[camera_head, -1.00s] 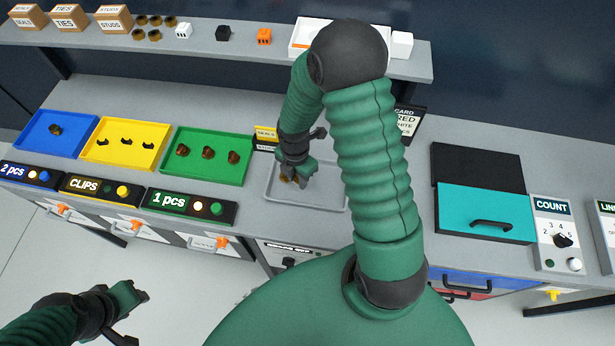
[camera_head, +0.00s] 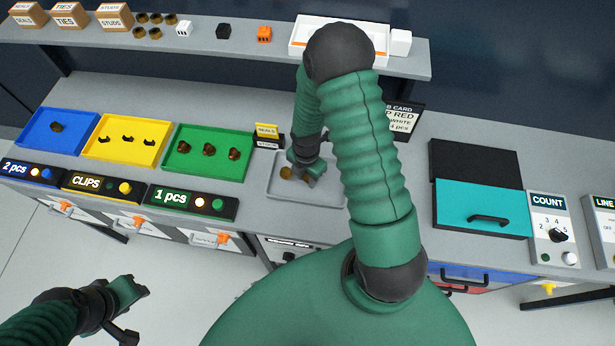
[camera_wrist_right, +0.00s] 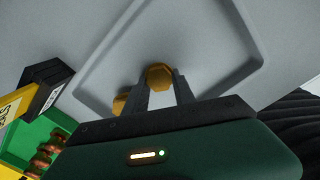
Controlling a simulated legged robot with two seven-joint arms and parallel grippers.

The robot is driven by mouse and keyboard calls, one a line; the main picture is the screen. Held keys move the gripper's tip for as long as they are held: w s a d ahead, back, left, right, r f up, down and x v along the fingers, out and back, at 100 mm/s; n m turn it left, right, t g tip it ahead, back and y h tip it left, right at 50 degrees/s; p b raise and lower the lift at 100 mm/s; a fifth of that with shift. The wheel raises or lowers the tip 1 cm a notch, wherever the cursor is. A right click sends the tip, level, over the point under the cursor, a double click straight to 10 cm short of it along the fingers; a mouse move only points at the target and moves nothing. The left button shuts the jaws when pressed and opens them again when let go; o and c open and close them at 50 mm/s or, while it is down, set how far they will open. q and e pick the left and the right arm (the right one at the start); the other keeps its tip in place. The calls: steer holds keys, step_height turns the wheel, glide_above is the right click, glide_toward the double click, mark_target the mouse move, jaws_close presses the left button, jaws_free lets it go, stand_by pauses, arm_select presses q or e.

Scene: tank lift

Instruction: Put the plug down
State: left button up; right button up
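My right gripper (camera_head: 304,178) is low over the grey tray (camera_head: 275,196) at the middle of the bench. In the right wrist view, a brass plug (camera_wrist_right: 159,75) sits between its two dark fingertips, with both fingers against it. Whether this plug touches the tray floor is unclear. A second brass piece (camera_wrist_right: 122,101) lies just left of the fingers; it also shows in the head view (camera_head: 286,172). My left gripper (camera_head: 128,310) is at the lower left, away from the bench, with its fingers apart and nothing between them.
Blue (camera_head: 36,145), yellow (camera_head: 104,155) and green (camera_head: 186,172) part trays stand to the left, holding small dark parts. A small sign (camera_head: 267,133) is behind the grey tray. A teal lid (camera_head: 468,220) and a count panel (camera_head: 551,222) are to the right.

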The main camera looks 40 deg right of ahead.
mark_target(307, 178)
steer(key=shift+o, duration=0.8)
steer(key=shift+s+a+f, duration=0.15)
steer(key=shift+s+f, duration=0.1)
steer(key=shift+f, duration=0.1)
steer(key=shift+a+r, duration=0.1)
steer(key=shift+r, duration=0.1)
steer(key=r, duration=0.4)
steer(key=d+r, duration=0.1)
steer(key=r, duration=0.2)
steer(key=shift+w, duration=0.35)
arm_select(q)
steer(key=shift+w+d+f, duration=0.2)
steer(key=shift+w+f, duration=0.15)
steer(key=shift+w, duration=0.05)
arm_select(e)
steer(key=s+a+r+m+t, duration=0.1)
steer(key=a+r+m, duration=0.4)
steer(key=m, duration=0.5)
steer(key=s+a+r+m+t, duration=0.1)
steer(key=s+a+r+m, duration=0.1)
steer(key=a+r+m, duration=0.4)
steer(key=a+m, duration=0.1)
steer(key=m, duration=0.2)
steer(key=shift+s+a+m, duration=0.2)
steer(key=shift+s+m, duration=0.2)
arm_select(q)
steer(key=shift+s, duration=0.15)
arm_select(e)
steer(key=shift+s, duration=0.1)
